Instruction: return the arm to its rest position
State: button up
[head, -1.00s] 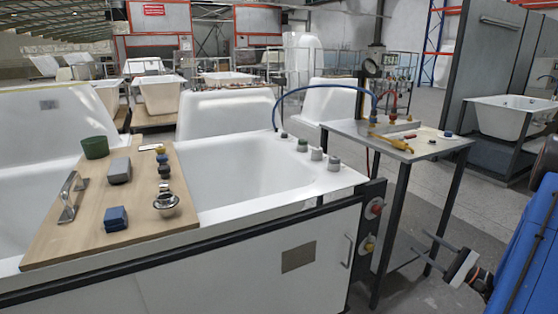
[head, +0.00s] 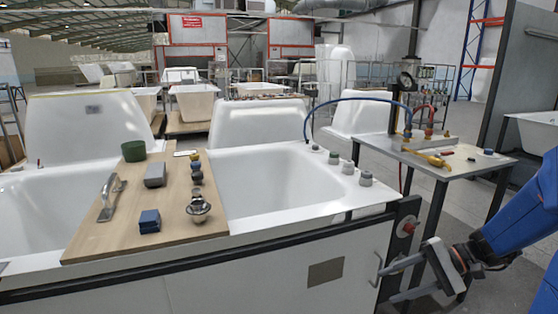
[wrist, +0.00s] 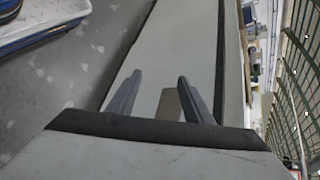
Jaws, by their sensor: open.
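My gripper (head: 392,279) is at the lower right in the head view, in front of the white side panel of the tub stand (head: 250,285). Its two fingers point left and stand apart, with nothing between them. In the wrist view the open fingers (wrist: 158,97) show against the pale side panel (wrist: 185,45). My blue arm comes in from the right edge in the head view.
A metal side table (head: 450,165) with gauge and hoses stands behind my arm.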

jog(key=s+r+n+t+h, duration=0.3)
jog(key=s+r+n+h, duration=0.2)
jog(key=s+h, duration=0.7)
jog(key=s+n, duration=0.2)
jog(key=s, duration=0.1)
jog(key=shift+s+a+r+t, duration=0.15)
jog(key=shift+s+a+t, duration=0.05)
jog(key=shift+a+t, duration=0.2)
dwell(1.4)
